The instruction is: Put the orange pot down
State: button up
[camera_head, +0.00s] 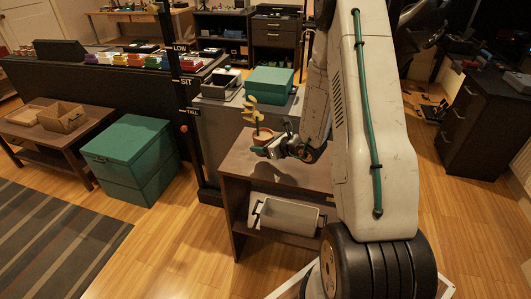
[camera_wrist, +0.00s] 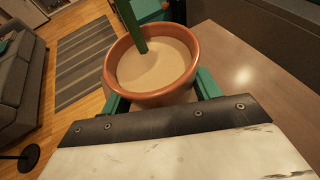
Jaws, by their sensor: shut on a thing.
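The orange pot (camera_wrist: 119,76) is held between the green fingers of my gripper (camera_wrist: 158,98) in the wrist view. It is filled with pale material, and a green stem rises from it. In the head view the pot (camera_head: 261,137) is small and carries a plant with yellowish leaves (camera_head: 254,112). My gripper (camera_head: 273,149) is shut on it, over the left part of a brown wooden shelf unit's top (camera_head: 240,163). I cannot tell whether the pot's base touches that top; its underside is hidden.
A teal box (camera_head: 270,86) and a grey tray (camera_head: 222,84) stand on a grey cabinet behind the shelf unit. A white container (camera_head: 285,213) sits on its lower shelf. Large teal boxes (camera_head: 131,160) stand on the floor at left. The shelf top beside the pot (camera_wrist: 235,50) looks bare.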

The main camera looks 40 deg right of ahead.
jog(key=shift+f, duration=1.8)
jog(key=shift+f, duration=0.2)
jog(key=o, duration=1.3)
jog(key=shift+r, duration=0.15)
